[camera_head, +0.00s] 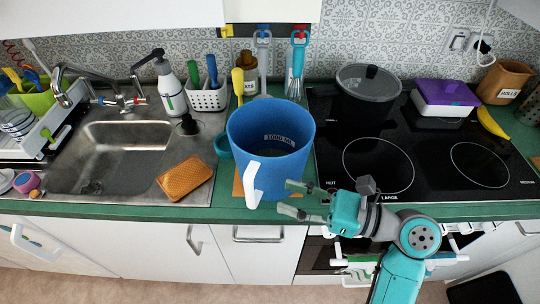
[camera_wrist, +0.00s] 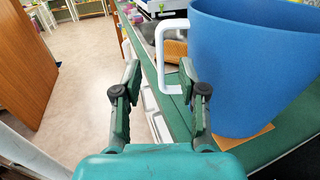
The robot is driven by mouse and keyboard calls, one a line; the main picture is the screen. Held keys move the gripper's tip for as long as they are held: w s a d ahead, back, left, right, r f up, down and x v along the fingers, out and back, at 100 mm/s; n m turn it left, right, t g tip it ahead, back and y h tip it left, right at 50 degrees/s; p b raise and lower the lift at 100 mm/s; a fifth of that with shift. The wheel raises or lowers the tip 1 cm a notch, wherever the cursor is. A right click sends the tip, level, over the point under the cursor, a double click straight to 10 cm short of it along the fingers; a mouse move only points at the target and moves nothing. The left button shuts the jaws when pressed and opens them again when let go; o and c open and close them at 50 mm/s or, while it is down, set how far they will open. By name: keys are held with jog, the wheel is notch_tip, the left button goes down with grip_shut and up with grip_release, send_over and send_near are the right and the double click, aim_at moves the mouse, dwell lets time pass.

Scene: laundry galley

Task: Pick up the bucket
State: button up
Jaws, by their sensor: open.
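The blue bucket (camera_head: 268,150) stands upright on a wooden board (camera_head: 238,184) on the green counter, between the sink and the black hob. "1000 ML" is marked inside it. Its white handle (camera_head: 252,184) sticks out at the front, over the counter's front edge. My gripper (camera_head: 287,197) is open and empty, just right of the handle in the head view. In the wrist view, my gripper (camera_wrist: 159,76) has its fingers spread, and the white handle (camera_wrist: 162,55) shows beyond them, between the tips in the picture. The bucket (camera_wrist: 252,65) fills the right side there. I see no contact.
A teal handle-like part (camera_head: 222,147) shows left of the bucket. A black pot (camera_head: 366,95) and a purple-lidded box (camera_head: 446,98) stand on the hob (camera_head: 420,150). Utensils hang behind the bucket. The floor in front is clear.

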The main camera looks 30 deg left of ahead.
aim_at(254, 187)
jog(key=x, duration=0.9)
jog(key=shift+s+a+f, duration=0.1)
jog(key=shift+a+f, duration=0.05)
grip_shut()
